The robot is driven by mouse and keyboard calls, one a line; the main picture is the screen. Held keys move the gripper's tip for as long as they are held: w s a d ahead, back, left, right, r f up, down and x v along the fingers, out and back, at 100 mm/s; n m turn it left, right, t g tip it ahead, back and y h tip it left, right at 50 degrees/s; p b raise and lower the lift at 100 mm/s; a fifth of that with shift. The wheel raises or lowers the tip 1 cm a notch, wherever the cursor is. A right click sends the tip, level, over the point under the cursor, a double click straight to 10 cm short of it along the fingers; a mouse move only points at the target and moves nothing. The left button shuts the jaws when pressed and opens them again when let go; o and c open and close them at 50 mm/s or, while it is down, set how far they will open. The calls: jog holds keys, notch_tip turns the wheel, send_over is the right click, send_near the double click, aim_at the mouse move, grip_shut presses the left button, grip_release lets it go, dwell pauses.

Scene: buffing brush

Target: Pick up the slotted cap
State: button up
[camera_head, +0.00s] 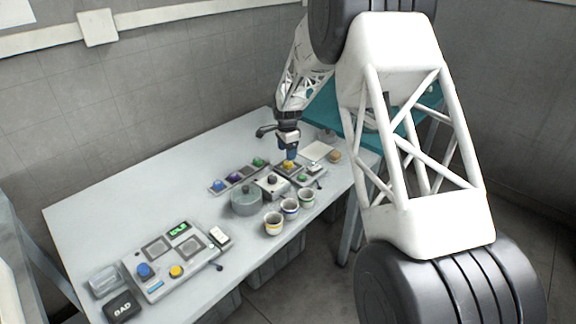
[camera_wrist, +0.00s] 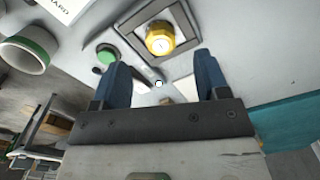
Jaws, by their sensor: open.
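A yellow cap (camera_wrist: 160,38) with a pale round face and a small dark mark sits in a grey square frame in the wrist view. It also shows in the head view (camera_head: 289,166), just below my gripper (camera_head: 290,155). I cannot tell for sure whether the mark is a slot. In the wrist view my gripper (camera_wrist: 161,75) is open, with its two blue fingers apart and nothing between them. The yellow cap lies beyond the fingertips, roughly centred between them.
A grey round pot (camera_head: 246,201) and several banded cups (camera_head: 273,223) stand nearer. A button panel (camera_head: 172,262) is at front left. The table's back left is clear.

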aim_at(286, 162)
dwell(0.3)
jog(key=shift+a+f, duration=0.15)
jog(key=shift+f, duration=2.45)
jog(key=c, duration=1.1)
jog(key=shift+r, duration=0.1)
jog(key=shift+r, duration=0.7)
notch_tip(286, 162, up, 2)
jog(key=shift+r, duration=0.15)
jog(key=s+d, duration=0.1)
jog(key=s, duration=0.9)
jog(key=s+d+r, duration=0.1)
jog(key=s, duration=0.4)
jog(key=shift+s+d, duration=0.3)
jog(key=shift+s, duration=0.1)
